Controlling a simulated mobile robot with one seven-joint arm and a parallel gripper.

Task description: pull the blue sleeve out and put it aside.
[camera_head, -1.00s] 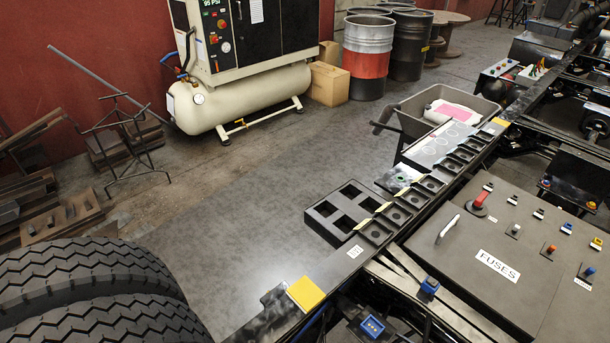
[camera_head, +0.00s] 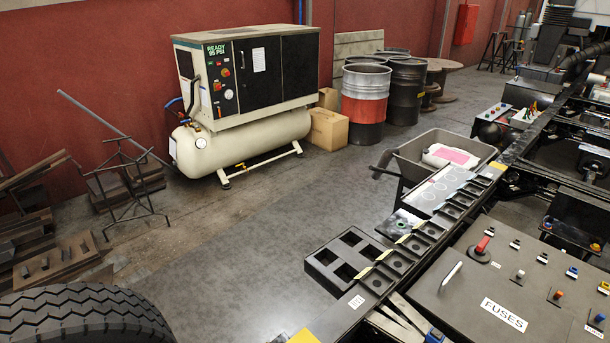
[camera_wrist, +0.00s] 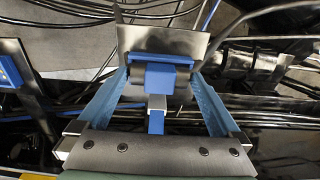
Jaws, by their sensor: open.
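In the wrist view, a blue block-like part, which looks like the blue sleeve (camera_wrist: 168,77), sits in front of a grey plate (camera_wrist: 187,42). A narrower blue piece with a pale grey band extends from it toward the camera. My gripper (camera_wrist: 160,80) is open, its two light-blue fingers on either side of the blue part. I cannot tell whether they touch it. In the head view my gripper does not show. A small blue part (camera_head: 435,336) is cut off at the bottom edge there; I cannot tell if it is the same one.
Another blue fitting (camera_wrist: 9,72) shows at the wrist view's left edge, with dark cables around. In the head view, a fuse panel (camera_head: 465,300) with switches lies at lower right. A black tray (camera_head: 322,262) and a grey cart (camera_head: 410,150) stand beside the rail.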

